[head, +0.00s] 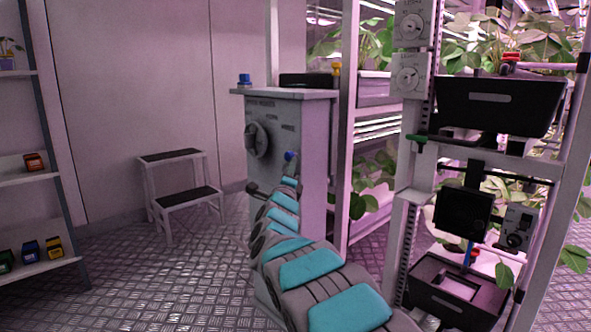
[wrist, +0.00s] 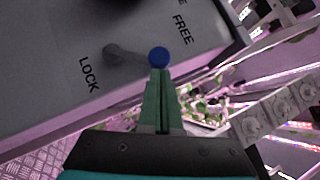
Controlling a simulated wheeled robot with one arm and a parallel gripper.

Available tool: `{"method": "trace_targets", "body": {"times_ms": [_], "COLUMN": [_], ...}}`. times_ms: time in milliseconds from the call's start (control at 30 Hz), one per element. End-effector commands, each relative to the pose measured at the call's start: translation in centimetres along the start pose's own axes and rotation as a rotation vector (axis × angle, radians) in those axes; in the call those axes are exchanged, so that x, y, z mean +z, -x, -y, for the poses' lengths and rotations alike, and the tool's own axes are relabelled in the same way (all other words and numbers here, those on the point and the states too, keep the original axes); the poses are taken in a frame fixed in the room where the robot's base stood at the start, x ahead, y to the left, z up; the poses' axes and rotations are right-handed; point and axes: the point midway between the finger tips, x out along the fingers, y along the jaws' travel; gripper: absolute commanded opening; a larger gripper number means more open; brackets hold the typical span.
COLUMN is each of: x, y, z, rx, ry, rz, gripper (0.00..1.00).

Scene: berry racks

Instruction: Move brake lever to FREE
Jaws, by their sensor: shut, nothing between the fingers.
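The brake lever shows in the wrist view as a short grey arm (wrist: 130,56) with a blue ball knob (wrist: 159,57). It runs from a round grey pivot on the panel out to the right. The word LOCK (wrist: 90,75) is left of and below the pivot, and FREE (wrist: 182,29) is to the upper right of the knob. My gripper (wrist: 159,72) has its green fingers closed together, with the tips right at the lower side of the knob; whether they touch it I cannot tell. In the head view a blue knob (head: 290,155) shows at the cabinet, above my arm's end.
The grey cabinet (head: 315,150) carries a dark dial (head: 257,140) and a black tray (head: 306,80) on top. A step stool (head: 181,190) stands left of it. A plant rack with a black crate (head: 498,106) is close on the right. The floor at left is open.

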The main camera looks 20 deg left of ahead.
Motion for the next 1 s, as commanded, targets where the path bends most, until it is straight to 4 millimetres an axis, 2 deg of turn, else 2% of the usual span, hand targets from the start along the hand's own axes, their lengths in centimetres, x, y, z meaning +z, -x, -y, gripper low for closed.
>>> {"method": "trace_targets", "body": {"times_ms": [33, 167, 533, 1000], "x": [0.8, 1.5, 3.1, 3.8], "y": [-0.5, -1.3, -2.6, -3.3], "z": [1.3, 2.0, 2.1, 2.1], "rx": [0.03, 0.108, 0.3, 0.291], "ry": [0.029, 0.119, 0.331, 0.328], "rz": [0.002, 0.0, 0.001, 0.001], "gripper": [0.0, 0.0, 0.0, 0.0]}}
